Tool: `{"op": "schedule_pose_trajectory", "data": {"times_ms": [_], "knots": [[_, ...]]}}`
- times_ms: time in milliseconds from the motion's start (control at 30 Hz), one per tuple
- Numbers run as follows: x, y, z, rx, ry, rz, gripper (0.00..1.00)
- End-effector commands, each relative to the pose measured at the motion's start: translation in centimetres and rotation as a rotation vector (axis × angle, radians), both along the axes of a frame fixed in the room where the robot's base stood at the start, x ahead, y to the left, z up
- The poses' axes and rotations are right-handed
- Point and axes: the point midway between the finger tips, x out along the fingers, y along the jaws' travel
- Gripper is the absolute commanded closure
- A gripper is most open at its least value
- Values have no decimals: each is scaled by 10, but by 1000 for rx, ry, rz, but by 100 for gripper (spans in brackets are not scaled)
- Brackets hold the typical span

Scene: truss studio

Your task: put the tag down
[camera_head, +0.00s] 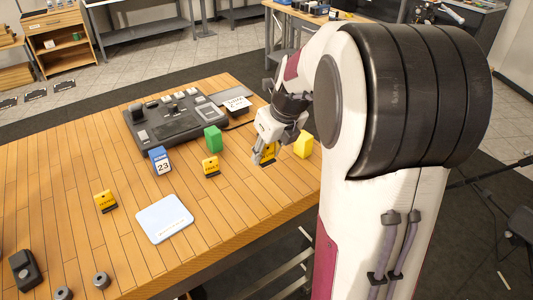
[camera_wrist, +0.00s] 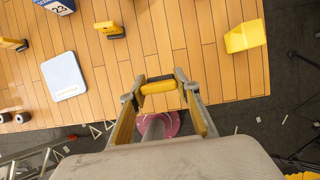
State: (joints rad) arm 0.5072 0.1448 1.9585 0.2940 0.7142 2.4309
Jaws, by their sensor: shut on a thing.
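My gripper (camera_head: 267,148) is shut on a yellow tag with a dark base (camera_head: 264,159), near the right part of the wooden table (camera_head: 120,245). In the wrist view the held tag (camera_wrist: 158,87) shows as a yellow bar between the two fingers of my gripper (camera_wrist: 160,84). I cannot tell whether its base touches the table. Two similar yellow tags stand on the table: one (camera_head: 210,166) left of my gripper, and one (camera_head: 106,201) farther left. They also show in the wrist view (camera_wrist: 110,30) (camera_wrist: 12,44).
A yellow block (camera_head: 303,145) stands right of my gripper, a green block (camera_head: 213,139) to its left. A blue-white block marked 23 (camera_head: 160,161), a pale pad (camera_head: 164,218) and a grey console (camera_head: 170,118) are farther left. The table edge (camera_wrist: 215,103) is close to my gripper.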

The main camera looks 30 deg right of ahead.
Motion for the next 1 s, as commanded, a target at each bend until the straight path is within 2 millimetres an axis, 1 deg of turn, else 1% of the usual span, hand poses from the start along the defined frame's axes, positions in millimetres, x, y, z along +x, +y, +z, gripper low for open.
{"op": "schedule_pose_trajectory", "data": {"times_ms": [500,667,767,867,1000], "knots": [[0,0,-1,1,0,1,85],[2,6,-1,0,1,12,85],[6,14,-1,1,2,31,85],[11,27,-3,2,4,59,85],[22,52,-3,4,3,112,85]]}}
